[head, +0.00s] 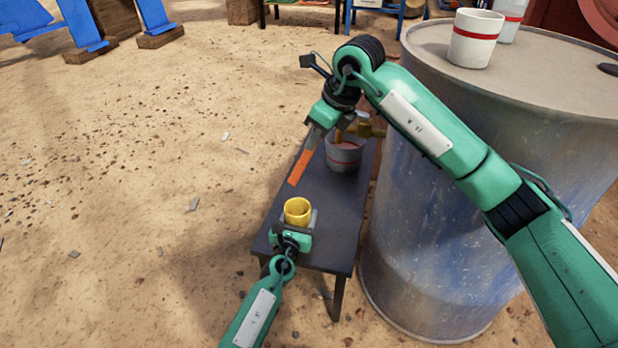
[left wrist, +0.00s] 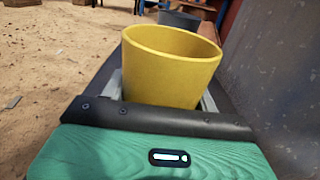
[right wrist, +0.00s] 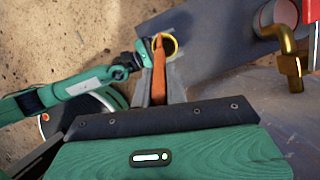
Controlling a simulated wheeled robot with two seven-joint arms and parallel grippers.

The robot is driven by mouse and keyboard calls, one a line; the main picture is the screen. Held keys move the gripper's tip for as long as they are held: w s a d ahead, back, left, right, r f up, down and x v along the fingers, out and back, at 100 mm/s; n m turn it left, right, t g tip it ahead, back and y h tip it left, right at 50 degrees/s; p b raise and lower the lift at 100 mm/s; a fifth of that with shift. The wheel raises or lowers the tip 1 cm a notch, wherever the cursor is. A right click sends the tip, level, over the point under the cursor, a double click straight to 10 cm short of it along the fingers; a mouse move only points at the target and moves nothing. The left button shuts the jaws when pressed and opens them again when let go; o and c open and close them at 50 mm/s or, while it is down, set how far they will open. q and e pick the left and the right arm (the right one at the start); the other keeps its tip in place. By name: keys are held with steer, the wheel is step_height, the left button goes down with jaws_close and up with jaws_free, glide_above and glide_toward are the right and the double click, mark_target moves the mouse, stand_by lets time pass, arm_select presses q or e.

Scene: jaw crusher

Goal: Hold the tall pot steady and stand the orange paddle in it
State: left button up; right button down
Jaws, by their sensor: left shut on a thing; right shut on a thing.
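The tall pot is a yellow cup (head: 297,211) on the near part of a dark narrow table. My left gripper (head: 296,226) is shut on it, one finger on each side; the pot stands upright and looks empty in the left wrist view (left wrist: 172,65). The orange paddle (head: 300,166) is in my right gripper (head: 313,139), which is shut on its upper end. The paddle slants down toward the pot and is in the air, apart from it in the head view. In the right wrist view the paddle (right wrist: 159,70) overlaps the pot's rim (right wrist: 172,42).
The dark table (head: 325,205) also holds a grey pot with a red band (head: 344,155) and a brass-coloured tap-like piece (head: 372,129) at its far end. A large blue-grey drum (head: 440,180) stands close on the right, with a white red-banded cup (head: 476,38) on top. Sandy ground lies open left.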

steer(key=a, duration=0.1)
steer(key=w+a+f+h, duration=0.1)
steer(key=a+f+g+h, duration=0.1)
steer(key=shift+w, duration=0.3)
steer(key=shift+w+a+f+h, duration=0.25)
steer(key=shift+f+h, duration=0.25)
step_height(320, 180, down, 12)
steer(key=shift+f, duration=0.15)
stand_by(0.6)
steer(key=c, duration=1.3)
jaws_free()
steer(key=shift+c, duration=0.2)
